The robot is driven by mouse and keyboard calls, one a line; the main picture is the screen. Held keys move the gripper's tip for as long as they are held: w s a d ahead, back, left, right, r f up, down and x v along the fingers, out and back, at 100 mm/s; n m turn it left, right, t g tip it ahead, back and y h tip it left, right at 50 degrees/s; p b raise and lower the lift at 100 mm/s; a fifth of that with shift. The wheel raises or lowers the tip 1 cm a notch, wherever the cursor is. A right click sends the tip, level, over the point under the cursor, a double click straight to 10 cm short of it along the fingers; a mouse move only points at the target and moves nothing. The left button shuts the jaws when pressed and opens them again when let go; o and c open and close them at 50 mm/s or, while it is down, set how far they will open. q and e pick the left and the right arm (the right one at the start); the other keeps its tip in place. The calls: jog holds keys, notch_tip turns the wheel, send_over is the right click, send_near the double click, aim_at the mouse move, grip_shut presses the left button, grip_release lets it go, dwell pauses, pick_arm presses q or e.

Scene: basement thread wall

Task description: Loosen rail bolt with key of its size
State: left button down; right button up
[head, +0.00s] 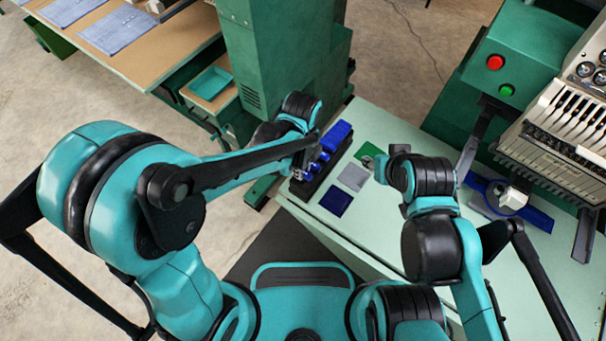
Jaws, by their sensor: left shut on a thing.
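A dark rack (302,190) stands on the near left edge of the pale green table, with several blue-handled keys (338,132) in a row. My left gripper (303,166) is at the near end of this row and is shut on a blue-handled key, partly hidden by the gripper and arm. I cannot tell whether that key is clear of the rack. My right gripper (382,166) is over the table, right of the rack; its fingers are too small and hidden to read. The rail bolt cannot be made out.
Blue, grey and green flat squares (336,201) lie right of the rack. An embroidery machine (560,120) with a blue hoop-like part (530,216) takes up the table's right side. A green column (280,60) rises behind the rack. A wooden workbench (150,55) stands back left.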

pick_arm(q)
jog(key=shift+r+p, duration=1.45)
jog(key=shift+r, duration=0.55)
